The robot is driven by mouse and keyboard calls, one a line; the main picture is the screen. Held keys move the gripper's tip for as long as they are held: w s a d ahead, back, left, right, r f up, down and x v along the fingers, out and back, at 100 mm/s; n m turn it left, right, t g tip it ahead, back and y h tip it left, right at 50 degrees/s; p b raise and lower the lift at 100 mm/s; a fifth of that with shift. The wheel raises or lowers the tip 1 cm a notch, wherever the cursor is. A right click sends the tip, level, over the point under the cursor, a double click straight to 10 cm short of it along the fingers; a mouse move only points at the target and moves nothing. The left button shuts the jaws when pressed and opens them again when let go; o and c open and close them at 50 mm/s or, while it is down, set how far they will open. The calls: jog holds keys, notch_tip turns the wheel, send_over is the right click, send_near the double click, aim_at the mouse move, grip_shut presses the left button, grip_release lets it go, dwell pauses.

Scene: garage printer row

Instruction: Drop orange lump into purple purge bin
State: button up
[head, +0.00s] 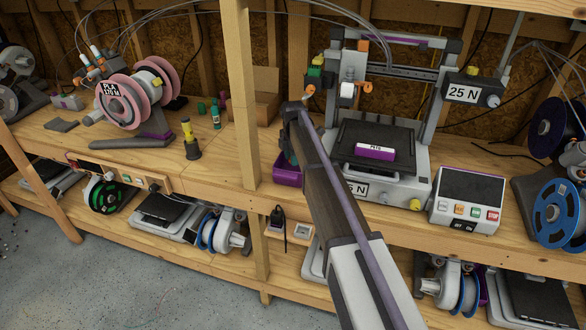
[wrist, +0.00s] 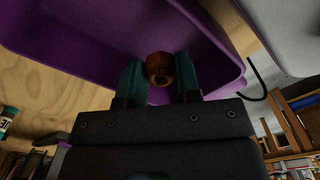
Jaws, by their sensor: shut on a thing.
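In the wrist view, my gripper (wrist: 160,78) has its two teal fingers closed on a small, dark orange-brown lump (wrist: 160,66). The purple purge bin (wrist: 85,38) fills much of the view behind the fingers, and the lump shows against it. I cannot tell how far above or inside the rim the lump is. In the head view, the purple bin (head: 287,173) sits on the bench to the left of the printer, partly covered by my arm. The gripper tips and the lump are mostly hidden there by my arm.
The printer (head: 395,170) labelled 25 N, with a purple-and-white block (head: 375,151) on its plate, stands right of the bin. A wooden post (head: 240,90) rises to the left. A button panel (head: 468,200) and a blue spool (head: 557,214) are at right.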

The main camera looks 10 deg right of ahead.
jog(key=shift+f+b, duration=0.8)
jog(key=shift+f, duration=0.95)
jog(key=shift+f, duration=0.1)
jog(key=o, duration=0.9)
